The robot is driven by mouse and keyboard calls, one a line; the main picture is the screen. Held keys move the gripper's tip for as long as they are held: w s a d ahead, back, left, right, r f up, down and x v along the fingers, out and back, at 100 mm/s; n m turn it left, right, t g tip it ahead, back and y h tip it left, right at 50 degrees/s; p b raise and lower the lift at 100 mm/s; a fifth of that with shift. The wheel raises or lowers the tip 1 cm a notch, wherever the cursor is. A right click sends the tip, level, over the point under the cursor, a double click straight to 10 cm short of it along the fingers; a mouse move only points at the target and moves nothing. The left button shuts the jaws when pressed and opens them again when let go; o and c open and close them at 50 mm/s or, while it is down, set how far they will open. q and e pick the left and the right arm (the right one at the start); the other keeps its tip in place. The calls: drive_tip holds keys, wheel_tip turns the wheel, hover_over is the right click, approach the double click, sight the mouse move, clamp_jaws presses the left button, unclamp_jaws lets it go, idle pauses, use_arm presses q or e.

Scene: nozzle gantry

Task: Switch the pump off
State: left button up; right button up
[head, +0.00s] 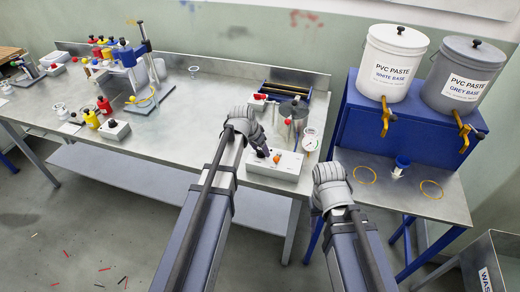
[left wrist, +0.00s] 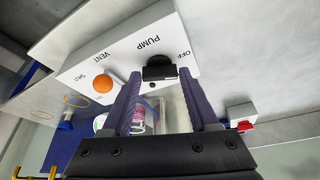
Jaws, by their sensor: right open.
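The white pump box (head: 268,173) stands at the front right of the bench. In the left wrist view the box (left wrist: 120,42) carries a black rotary switch (left wrist: 158,71) under the word PUMP, with OFF to its right. Where its pointer aims is unclear. An orange knob (left wrist: 103,82) sits beside it under VENT. My left gripper (head: 263,152) is over the box. In the wrist view its two fingers (left wrist: 160,76) are apart, one on each side of the black switch; contact is not clear. My right gripper (head: 329,174) is empty in front of the right stand; its fingertips are hidden.
A gauge (head: 310,142) and a metal pot (head: 293,110) stand just behind the box. A small box with a red button (head: 259,101) is further back. A blue stand (head: 400,130) with two paste buckets is at the right. The bench middle (head: 190,125) is clear.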

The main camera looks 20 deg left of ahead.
use_arm(q)
clamp_jaws()
drive_tip(key=shift+d+n+y, duration=0.1)
drive_tip(key=shift+n+y, duration=0.8)
drive_tip(key=shift+n, duration=1.3)
drive_tip(key=shift+o, duration=2.2)
unclamp_jaws()
drive_tip(key=p+v, duration=0.7)
drive_tip(key=v, duration=0.1)
drive_tip(key=shift+s, duration=0.2)
drive_tip(key=shift+f, duration=0.15)
